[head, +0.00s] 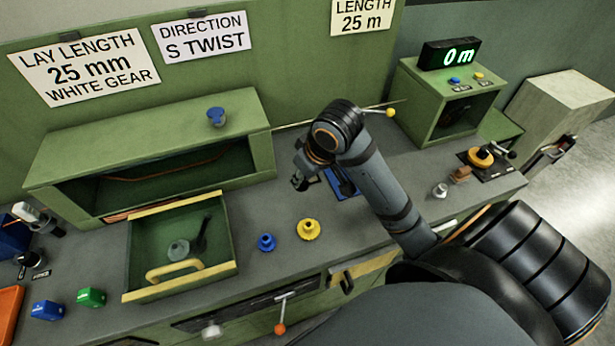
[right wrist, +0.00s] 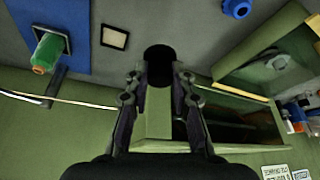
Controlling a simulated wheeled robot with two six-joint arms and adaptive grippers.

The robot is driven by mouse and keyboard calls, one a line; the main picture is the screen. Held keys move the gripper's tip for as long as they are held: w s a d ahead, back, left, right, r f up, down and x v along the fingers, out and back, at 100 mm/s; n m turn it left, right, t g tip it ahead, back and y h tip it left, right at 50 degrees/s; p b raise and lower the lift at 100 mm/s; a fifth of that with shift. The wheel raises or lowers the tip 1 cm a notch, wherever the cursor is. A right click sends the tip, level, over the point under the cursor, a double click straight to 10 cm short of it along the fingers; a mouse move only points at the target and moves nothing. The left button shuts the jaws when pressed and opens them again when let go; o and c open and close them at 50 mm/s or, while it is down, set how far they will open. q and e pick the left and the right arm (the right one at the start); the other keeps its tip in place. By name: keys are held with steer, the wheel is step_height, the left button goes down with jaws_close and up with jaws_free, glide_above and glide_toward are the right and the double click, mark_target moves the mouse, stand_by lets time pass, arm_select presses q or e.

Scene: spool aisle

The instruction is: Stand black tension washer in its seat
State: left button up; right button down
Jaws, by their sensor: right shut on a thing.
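My right gripper (head: 299,182) hangs above the bench, just left of a blue plate (head: 341,184). In the right wrist view my right gripper (right wrist: 160,76) is shut on a round black piece, the black tension washer (right wrist: 158,55), held at the fingertips. The washer is hard to make out in the head view. The blue plate (right wrist: 75,25) also shows in the right wrist view, with a green piece (right wrist: 48,50) on it and a pale square in a dark frame (right wrist: 114,37) beside it. I cannot tell which spot is the washer's seat. My left gripper is not in view.
A green open drawer tray (head: 180,285) holds a grey round part and a dark tool. A blue knob (head: 266,242) and a yellow gear (head: 308,229) stand on the bench. A green housing (head: 150,130) is behind; a counter box (head: 450,55) reads 0 m.

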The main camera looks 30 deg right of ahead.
steer(key=w+d+f, duration=0.8)
steer(key=w+f, duration=0.1)
steer(key=shift+w+d, duration=0.1)
steer(key=shift+d, duration=0.1)
steer(key=shift+w+d+f, duration=0.1)
steer(key=shift+d+f, duration=0.05)
steer(key=shift+f, duration=0.1)
step_height(320, 180, down, 2)
steer(key=shift+f, duration=0.25)
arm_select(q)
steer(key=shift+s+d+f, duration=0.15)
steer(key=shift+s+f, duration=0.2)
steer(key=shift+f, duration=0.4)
arm_select(e)
steer(key=shift+f, duration=0.35)
steer(key=c, duration=1.1)
jaws_free()
steer(key=shift+f, duration=0.1)
steer(key=shift+c, duration=0.2)
